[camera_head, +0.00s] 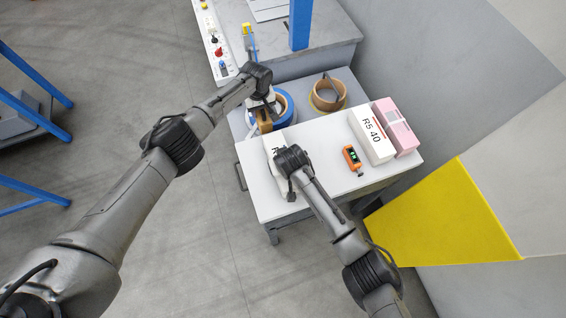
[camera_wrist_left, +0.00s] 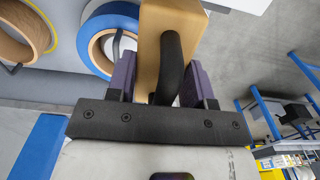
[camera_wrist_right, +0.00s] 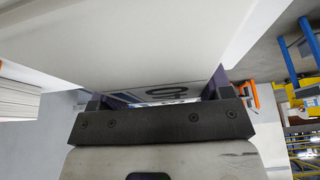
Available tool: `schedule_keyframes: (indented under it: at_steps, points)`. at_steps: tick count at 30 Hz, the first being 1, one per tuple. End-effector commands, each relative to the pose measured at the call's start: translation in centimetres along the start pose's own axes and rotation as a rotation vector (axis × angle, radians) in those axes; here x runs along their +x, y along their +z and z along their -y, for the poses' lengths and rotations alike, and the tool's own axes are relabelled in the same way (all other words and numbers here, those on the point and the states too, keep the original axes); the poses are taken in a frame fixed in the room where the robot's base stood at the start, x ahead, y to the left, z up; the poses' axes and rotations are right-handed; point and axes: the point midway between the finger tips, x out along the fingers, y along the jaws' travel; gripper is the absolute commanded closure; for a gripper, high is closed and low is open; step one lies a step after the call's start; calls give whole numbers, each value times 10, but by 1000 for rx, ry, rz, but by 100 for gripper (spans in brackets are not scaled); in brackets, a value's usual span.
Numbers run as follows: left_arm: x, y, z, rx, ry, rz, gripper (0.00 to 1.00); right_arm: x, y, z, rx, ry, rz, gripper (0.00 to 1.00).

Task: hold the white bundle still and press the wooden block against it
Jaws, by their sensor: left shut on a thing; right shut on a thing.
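The white bundle (camera_head: 271,146) lies near the left edge of the white table top, partly hidden by my right wrist. My right gripper (camera_head: 289,178) is shut on it; in the right wrist view the bundle (camera_wrist_right: 120,40) fills the space ahead of the fingers, with a printed label partly showing. The wooden block (camera_head: 264,122) is at the table's back left corner. My left gripper (camera_head: 268,109) is shut on it; the left wrist view shows the block (camera_wrist_left: 172,16) with its dark handle (camera_wrist_left: 169,70) between the fingers. I cannot tell whether block and bundle touch.
An orange handheld device (camera_head: 352,158), a white ream marked R5 40 (camera_head: 371,137) and a pink pack (camera_head: 397,126) stand on the right of the table (camera_head: 325,148). Blue (camera_head: 286,107) and brown (camera_head: 327,94) tape rolls sit behind. A yellow panel (camera_head: 450,225) is at right.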

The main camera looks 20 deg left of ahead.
Motion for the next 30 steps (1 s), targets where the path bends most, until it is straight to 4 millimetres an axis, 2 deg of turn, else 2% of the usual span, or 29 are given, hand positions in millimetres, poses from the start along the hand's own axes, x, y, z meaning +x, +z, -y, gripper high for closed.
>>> schedule_keyframes:
  at_steps: [18,30]
  points:
    - [-48,0,1,0,-1,-2,84,0,0,0,0,0,-1,88]
    - [-57,0,1,-1,-2,-3,84,0,0,0,0,0,-1,88]
